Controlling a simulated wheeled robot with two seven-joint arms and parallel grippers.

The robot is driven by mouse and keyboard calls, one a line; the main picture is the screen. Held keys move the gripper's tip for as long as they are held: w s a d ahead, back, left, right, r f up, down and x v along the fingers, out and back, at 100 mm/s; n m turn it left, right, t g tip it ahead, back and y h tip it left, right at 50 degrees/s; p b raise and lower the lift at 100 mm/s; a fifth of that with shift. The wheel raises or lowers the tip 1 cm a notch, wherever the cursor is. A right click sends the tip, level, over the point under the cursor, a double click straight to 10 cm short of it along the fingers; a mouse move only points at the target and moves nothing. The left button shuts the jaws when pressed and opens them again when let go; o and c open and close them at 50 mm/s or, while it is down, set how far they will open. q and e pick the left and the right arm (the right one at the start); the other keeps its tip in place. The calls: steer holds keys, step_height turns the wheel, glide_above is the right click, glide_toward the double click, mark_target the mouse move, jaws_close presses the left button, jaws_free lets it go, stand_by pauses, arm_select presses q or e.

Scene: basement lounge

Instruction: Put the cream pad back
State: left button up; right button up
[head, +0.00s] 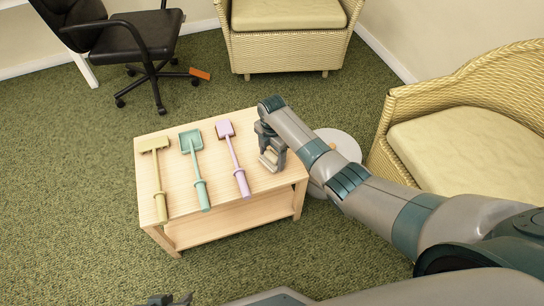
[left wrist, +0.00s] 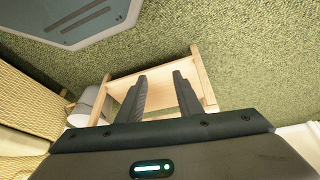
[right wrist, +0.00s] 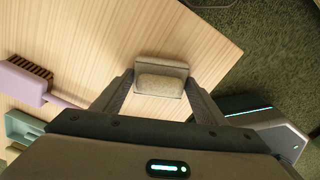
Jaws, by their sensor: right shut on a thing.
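The cream pad (right wrist: 160,85) sits in a grey holder between my right gripper's fingers in the right wrist view. My right gripper (right wrist: 160,92) is shut on it. In the head view my right gripper (head: 271,158) is over the right end of the wooden table (head: 225,217), pointing down, with the pad (head: 270,162) partly hidden. I cannot tell whether the pad touches the tabletop. My left gripper (left wrist: 160,78) is open and empty in the left wrist view, facing the table's side. In the head view only a bit of it shows at the bottom edge.
On the table lie an olive tool (head: 157,180), a teal tool (head: 195,168) and a purple tool (head: 233,158), side by side. Wicker armchairs (head: 290,45) stand behind and right. A round white side table (head: 345,143) is close to the right. An office chair (head: 130,45) is back left.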

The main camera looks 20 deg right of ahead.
mark_target(272, 155)
steer(key=o, duration=1)
steer(key=shift+c, duration=0.2)
arm_select(q)
steer(key=shift+w+a, duration=0.1)
steer(key=shift+w, duration=0.05)
steer(key=shift+w+r, duration=0.1)
arm_select(e)
steer(key=shift+r, duration=0.15)
steer(key=shift+r, duration=0.2)
step_height(272, 155, up, 10)
steer(key=shift+w+p, duration=0.1)
steer(key=shift+p, duration=0.95)
arm_select(q)
steer(key=shift+g+y, duration=0.6)
steer(key=shift+g, duration=0.3)
steer(key=shift+s+a, duration=0.65)
steer(key=shift+a, duration=0.2)
steer(key=shift+s+a, duration=0.65)
steer(key=shift+a, duration=0.15)
arm_select(e)
steer(key=shift+r, duration=0.65)
arm_select(q)
steer(key=shift+w+d+r, duration=0.15)
steer(key=shift+d, duration=0.05)
arm_select(e)
steer(key=shift+f, duration=0.1)
